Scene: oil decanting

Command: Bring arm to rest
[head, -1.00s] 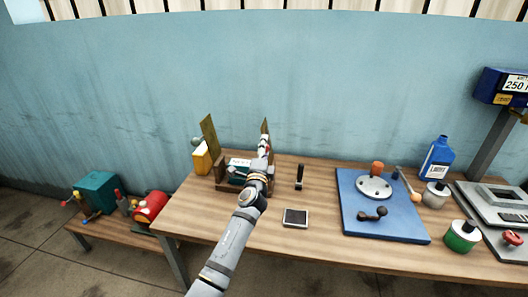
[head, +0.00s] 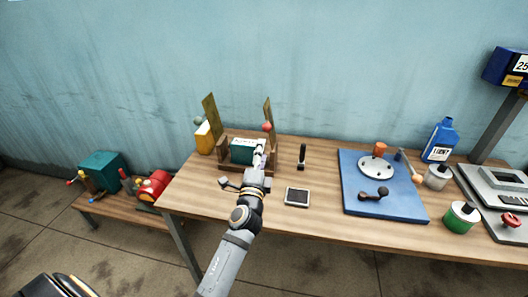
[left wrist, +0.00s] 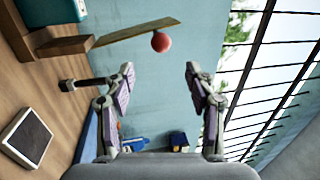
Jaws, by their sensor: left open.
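My left gripper (head: 260,158) is in front of the wooden stand (head: 223,155) at the back left of the table in the head view. In the left wrist view its two fingers (left wrist: 160,82) are spread apart with nothing between them. The stand holds a teal box (head: 242,150) with a white label and has two upright boards. A red ball (head: 267,126) is at the right board; it also shows in the left wrist view (left wrist: 161,42), beyond the fingers. My right gripper is not in view.
A yellow container (head: 204,138) stands left of the stand. A black-handled tool (head: 302,157) and a dark tablet (head: 297,197) lie to the right. Further right are a blue mat (head: 405,208) with parts, a blue bottle (head: 439,140), a green jar (head: 461,218) and a scale (head: 503,192).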

